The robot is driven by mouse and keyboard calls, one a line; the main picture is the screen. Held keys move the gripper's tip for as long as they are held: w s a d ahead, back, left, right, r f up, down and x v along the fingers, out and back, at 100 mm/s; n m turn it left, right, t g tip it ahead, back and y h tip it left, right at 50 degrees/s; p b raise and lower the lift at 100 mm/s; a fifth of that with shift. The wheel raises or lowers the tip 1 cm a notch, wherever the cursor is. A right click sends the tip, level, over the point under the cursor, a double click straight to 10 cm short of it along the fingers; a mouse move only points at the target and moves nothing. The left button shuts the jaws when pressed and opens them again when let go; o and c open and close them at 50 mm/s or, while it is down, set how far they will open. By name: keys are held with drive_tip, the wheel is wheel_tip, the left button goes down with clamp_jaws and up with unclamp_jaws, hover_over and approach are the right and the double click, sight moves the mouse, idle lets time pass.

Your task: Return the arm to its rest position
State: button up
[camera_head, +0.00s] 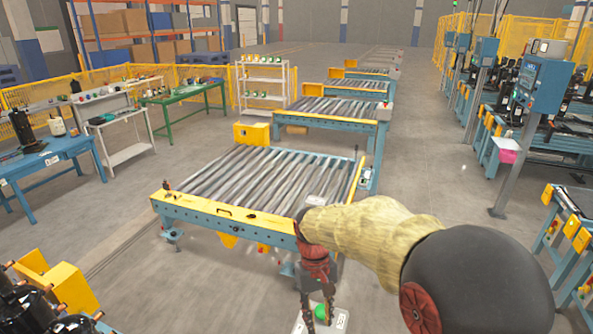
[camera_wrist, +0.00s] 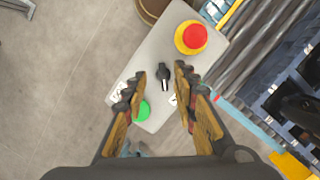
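My arm reaches forward from the lower right in the head view, and my gripper (camera_head: 317,311) hangs at its end, pointing down. In the wrist view my gripper (camera_wrist: 160,92) is open, with a clear gap between its two fingers and nothing held. Below it is a grey control box (camera_wrist: 150,62) with a red and yellow button (camera_wrist: 191,37), a black knob (camera_wrist: 164,77) and a green button (camera_wrist: 142,111). In the head view the green button (camera_head: 320,312) shows between the fingers. I cannot tell whether a finger touches the box.
A roller conveyor (camera_head: 260,185) with a yellow front edge stands just behind my gripper. Black compressors (camera_head: 30,305) are at the lower left. A blue control cabinet (camera_head: 540,85) stands at the right. Open floor (camera_head: 440,175) lies between conveyor and cabinet.

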drive_tip(key=s+d+f+m+t+b, duration=0.2)
drive_tip(key=s+d+f+t+b, duration=0.2)
drive_tip(key=s+b, duration=0.5)
drive_tip(key=s+d+f+m+t+b, duration=0.1)
drive_tip(key=s+d+f+t+b, duration=0.2)
drive_tip(key=s+d+b, duration=0.6)
drive_tip(key=s+f+b, duration=0.1)
drive_tip(key=b, duration=0.3)
drive_tip(key=shift+s+f+m+t+y+b, duration=0.15)
drive_tip(key=shift+s+m+t+y+b, duration=0.05)
drive_tip(key=shift+m+t+y+b, duration=0.2)
drive_tip(key=shift+d, duration=0.2)
